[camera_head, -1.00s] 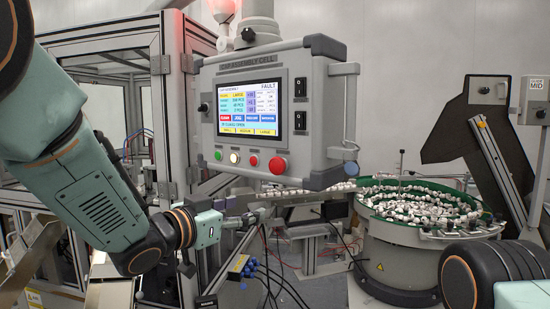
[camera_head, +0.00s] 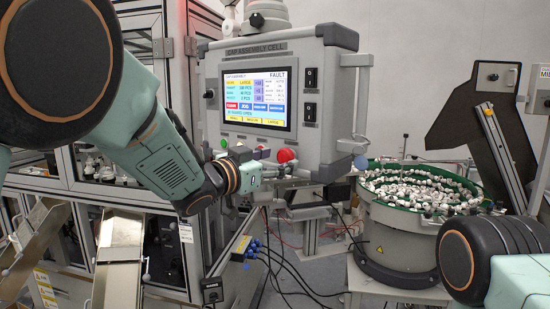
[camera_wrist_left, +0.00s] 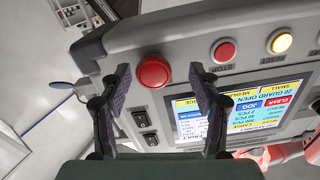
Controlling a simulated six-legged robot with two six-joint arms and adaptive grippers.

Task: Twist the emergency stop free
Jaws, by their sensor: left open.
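The emergency stop is a red mushroom button (camera_head: 287,155) at the lower right of the grey control panel (camera_head: 341,110). In the left wrist view the red button (camera_wrist_left: 153,72) lies in line between the two fingertips, nearer the left one. My left gripper (camera_head: 286,170) is open and empty, just below and in front of the button in the head view. In the left wrist view the open fingers (camera_wrist_left: 160,78) stand on either side of it with gaps. I cannot tell how far the fingertips are from the panel face. My right gripper is out of view.
The panel's screen (camera_head: 256,97) reads FAULT. A smaller red button (camera_wrist_left: 224,51) and a lit yellow-white button (camera_wrist_left: 281,42) sit beside the emergency stop. A round feeder bowl (camera_head: 418,196) full of white caps stands at right. Metal chutes (camera_head: 119,262) stand at lower left.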

